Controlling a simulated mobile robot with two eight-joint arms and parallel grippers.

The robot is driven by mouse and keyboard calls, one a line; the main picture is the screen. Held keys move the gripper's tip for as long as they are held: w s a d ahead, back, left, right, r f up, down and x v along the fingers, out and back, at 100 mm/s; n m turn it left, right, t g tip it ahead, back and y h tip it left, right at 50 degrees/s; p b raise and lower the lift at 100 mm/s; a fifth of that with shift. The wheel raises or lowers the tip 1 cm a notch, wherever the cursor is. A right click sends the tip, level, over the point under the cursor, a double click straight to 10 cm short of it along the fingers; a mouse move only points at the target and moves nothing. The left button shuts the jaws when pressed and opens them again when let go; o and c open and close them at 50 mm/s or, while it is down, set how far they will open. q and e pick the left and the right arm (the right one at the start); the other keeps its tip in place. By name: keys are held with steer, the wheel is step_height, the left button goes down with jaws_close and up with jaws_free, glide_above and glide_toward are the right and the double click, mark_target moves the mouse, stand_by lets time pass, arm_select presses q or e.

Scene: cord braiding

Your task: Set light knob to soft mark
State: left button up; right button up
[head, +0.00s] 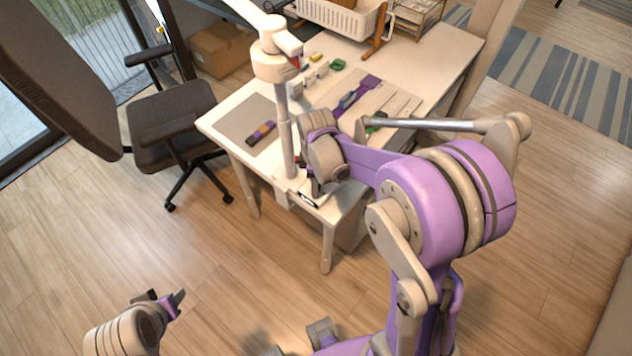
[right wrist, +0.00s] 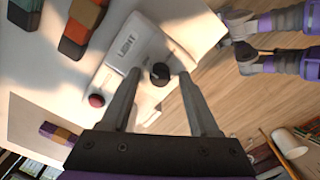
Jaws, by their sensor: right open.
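In the right wrist view a white control box (right wrist: 138,45) marked LIGHT carries a round black knob (right wrist: 160,74) and a red button (right wrist: 96,100). My right gripper (right wrist: 157,78) is open, with one finger on each side of the knob in the picture. I cannot tell whether either finger touches it. The soft mark and the knob's setting are too small to read. In the head view my right arm reaches to the desk's near corner, and its wrist hides most of the box. My left gripper (head: 170,300) is low at the left, away from the desk; its jaw gap is unclear.
The white desk (head: 445,55) holds a lamp post (head: 284,130), a grey mat (head: 240,118), a cord bundle (head: 262,133) and a white basket (head: 340,18). A dark office chair (head: 165,110) stands left of the desk. The wooden floor in front is clear.

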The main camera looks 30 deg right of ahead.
steer(key=shift+f, duration=0.1)
jaws_close()
stand_by(0.3)
steer(key=m+b, duration=0.1)
steer(key=m, duration=0.2)
steer(key=shift+f+m, duration=0.1)
steer(key=shift+m, duration=0.3)
steer(key=m+b, duration=0.1)
steer(key=m, duration=0.2)
steer(key=shift+m, duration=0.4)
steer(key=m+b, duration=0.1)
steer(key=m, duration=0.3)
steer(key=shift+m+b, duration=0.5)
steer(key=shift+m, duration=1.5)
